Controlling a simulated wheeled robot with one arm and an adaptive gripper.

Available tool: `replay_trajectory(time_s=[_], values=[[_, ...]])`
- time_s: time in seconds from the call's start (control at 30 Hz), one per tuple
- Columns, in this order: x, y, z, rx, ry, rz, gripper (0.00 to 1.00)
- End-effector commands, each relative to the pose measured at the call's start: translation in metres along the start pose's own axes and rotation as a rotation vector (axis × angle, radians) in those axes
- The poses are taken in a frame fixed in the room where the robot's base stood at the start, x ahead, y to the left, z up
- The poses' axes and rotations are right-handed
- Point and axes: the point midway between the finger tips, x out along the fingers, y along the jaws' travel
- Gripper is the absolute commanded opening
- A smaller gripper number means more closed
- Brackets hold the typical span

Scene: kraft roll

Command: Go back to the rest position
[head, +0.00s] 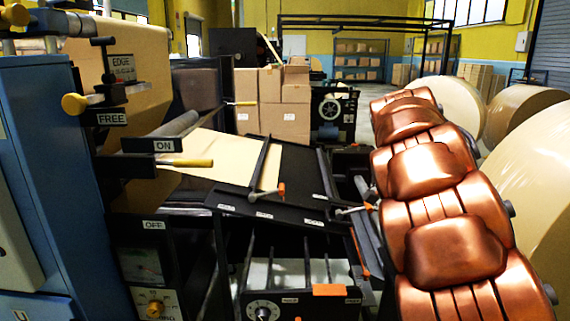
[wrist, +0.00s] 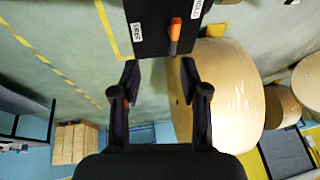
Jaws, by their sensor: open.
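My gripper (wrist: 159,72) shows in the wrist view with its two dark fingers apart and nothing between them. A dark panel edge with an orange-handled lever (wrist: 174,35) and small white labels lies just beyond the fingertips, apart from them as far as I can see. In the head view my copper-coloured arm runs up the right side. The gripper itself does not show there. The machine's black sloping board (head: 300,205) carries a sheet of brown paper (head: 222,157) and a lever with an orange handle (head: 281,190).
A blue machine cabinet (head: 45,170) with labelled levers stands at left. Large kraft rolls (head: 535,180) stand close on the right, beyond my arm; one roll (wrist: 235,95) also shows in the wrist view. Stacked cartons (head: 272,100) are behind the board. Open floor (head: 350,120) lies farther back.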

Motion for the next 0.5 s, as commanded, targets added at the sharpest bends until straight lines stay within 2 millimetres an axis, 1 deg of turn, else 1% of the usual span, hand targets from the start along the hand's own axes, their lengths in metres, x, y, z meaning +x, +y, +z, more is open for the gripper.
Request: replay_trajectory(time_s=[0.03,0.2,0.33,0.5], values=[[-0.01,0.013,0.0,-0.039,-0.01,0.006,0.45],[-0.025,0.061,0.007,-0.213,-0.062,0.029,0.45],[-0.031,0.1,0.018,-0.363,-0.115,0.041,0.45],[-0.036,0.153,0.039,-0.579,-0.195,0.045,0.45]])
